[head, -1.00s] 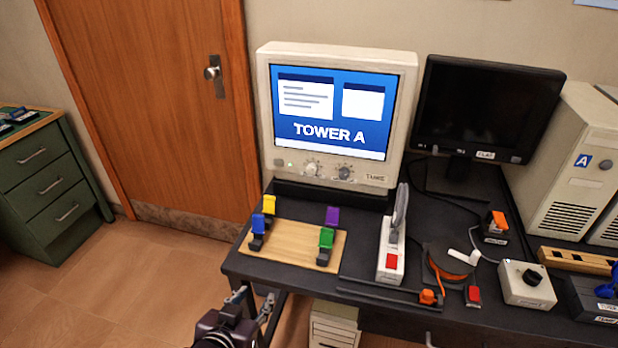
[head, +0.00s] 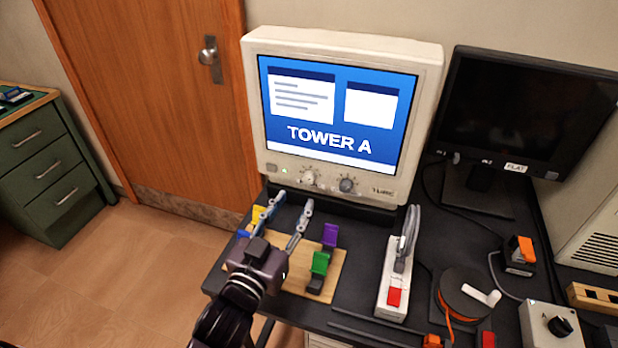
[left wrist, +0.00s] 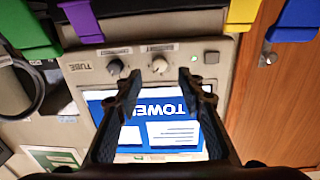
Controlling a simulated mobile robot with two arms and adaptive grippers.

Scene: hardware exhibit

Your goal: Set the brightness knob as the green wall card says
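The beige CRT monitor (head: 262,150) stands at the back of the desk, its screen lit with "TOWER A". Its lower front bears a light knob (head: 308,177) and a dark knob (head: 347,184). Their labels are too small to read. My left gripper (head: 292,203) is open and empty, in front of and below the light knob. In the left wrist view, upside down, the light knob (left wrist: 159,66) appears between the fingertips, apart from them; the dark knob (left wrist: 115,67) is left of them. A green-and-white card (left wrist: 55,157) shows there, its text unreadable. My right gripper is out of view.
Yellow, blue, purple (head: 330,234) and green (head: 320,262) clips stand around a wooden board (head: 297,281) under my left gripper. A white switch unit (head: 393,290) stands to the right, with a dark flat monitor (head: 520,110) behind. A cable reel (head: 464,296) lies farther right.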

